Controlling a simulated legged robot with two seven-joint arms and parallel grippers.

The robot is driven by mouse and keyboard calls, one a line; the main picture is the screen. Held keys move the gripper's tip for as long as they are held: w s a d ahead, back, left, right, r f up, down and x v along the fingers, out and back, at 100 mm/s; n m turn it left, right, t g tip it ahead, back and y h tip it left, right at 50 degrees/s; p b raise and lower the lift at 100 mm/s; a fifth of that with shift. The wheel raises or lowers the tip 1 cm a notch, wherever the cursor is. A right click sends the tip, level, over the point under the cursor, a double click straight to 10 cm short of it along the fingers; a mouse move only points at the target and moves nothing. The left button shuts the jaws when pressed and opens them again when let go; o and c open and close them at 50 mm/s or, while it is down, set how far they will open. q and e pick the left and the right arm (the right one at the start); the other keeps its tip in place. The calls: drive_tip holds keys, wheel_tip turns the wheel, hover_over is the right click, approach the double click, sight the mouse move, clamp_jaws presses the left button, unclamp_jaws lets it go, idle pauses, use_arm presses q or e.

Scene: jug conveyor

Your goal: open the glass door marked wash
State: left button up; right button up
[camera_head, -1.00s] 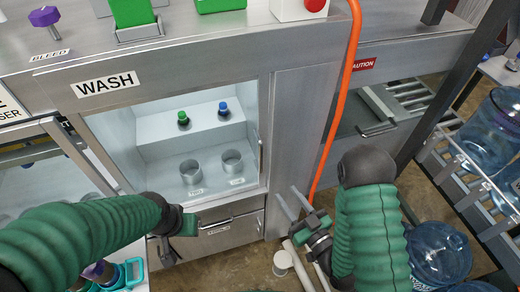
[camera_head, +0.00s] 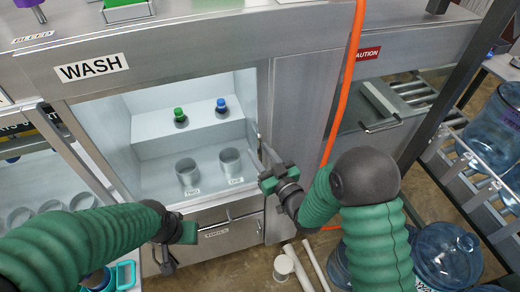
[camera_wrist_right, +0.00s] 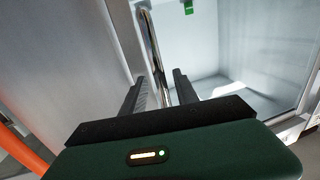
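The wash door (camera_head: 225,145) is a clear pane under the WASH label (camera_head: 91,67), and it looks shut. Its upright metal bar handle (camera_wrist_right: 153,50) shows in the right wrist view, at the pane's left edge there. In the head view the handle (camera_head: 259,140) is small, at the door's right edge. My right gripper (camera_head: 262,160) is at the handle; in the right wrist view its open fingers (camera_wrist_right: 160,85) stand apart with the bar's lower end between them. Contact cannot be told. My left gripper (camera_head: 172,245) hangs low in front of the drawer, its fingers unclear.
Behind the glass are two cups (camera_head: 188,172) and green- and blue-capped bottles (camera_head: 181,117). A drawer (camera_head: 225,233) lies below. An orange hose (camera_head: 346,75) hangs right of the door. A rack with blue jugs (camera_head: 447,255) stands at right.

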drive_tip(key=shift+w+a, duration=0.15)
drive_tip(key=shift+w, duration=0.1)
drive_tip(key=shift+s, duration=0.1)
drive_tip(key=shift+c, duration=0.4)
clamp_jaws()
drive_tip(key=shift+a+f, duration=0.1)
idle(0.8)
